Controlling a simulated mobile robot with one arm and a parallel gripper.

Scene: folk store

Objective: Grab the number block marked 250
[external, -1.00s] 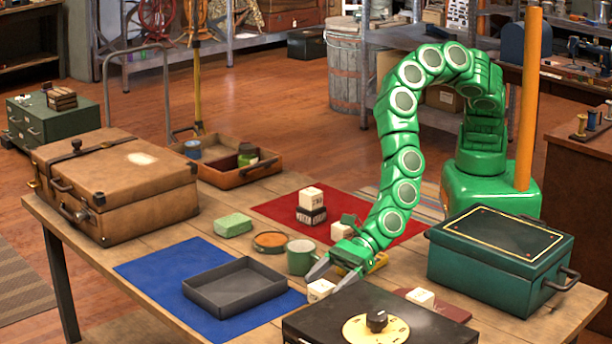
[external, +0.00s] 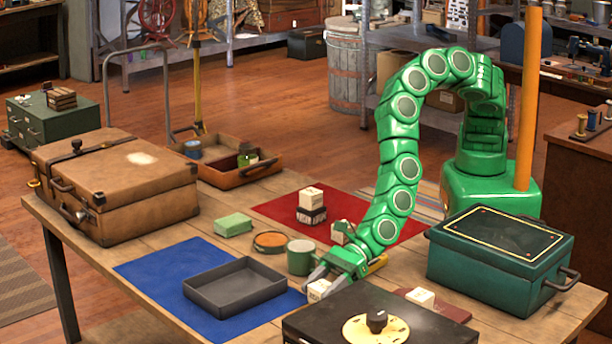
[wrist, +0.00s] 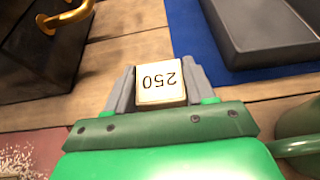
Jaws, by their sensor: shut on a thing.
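The number block marked 250 (wrist: 160,82) is a small cream cube. In the wrist view its marked face shows upside down between the two grey fingers of my gripper (wrist: 160,88). In the external view the block (external: 318,290) sits at the front of the wooden table, beside the blue mat's right corner. My green gripper (external: 322,279) reaches down to it, with its fingers shut on the block's sides. The fingers hide part of the block in the external view. I cannot tell whether it still touches the table.
The grey tray (external: 235,290) lies on the blue mat (external: 160,270) to the left. A green mug (external: 300,258) stands close behind my gripper. A black box with a dial (external: 340,320) is just in front.

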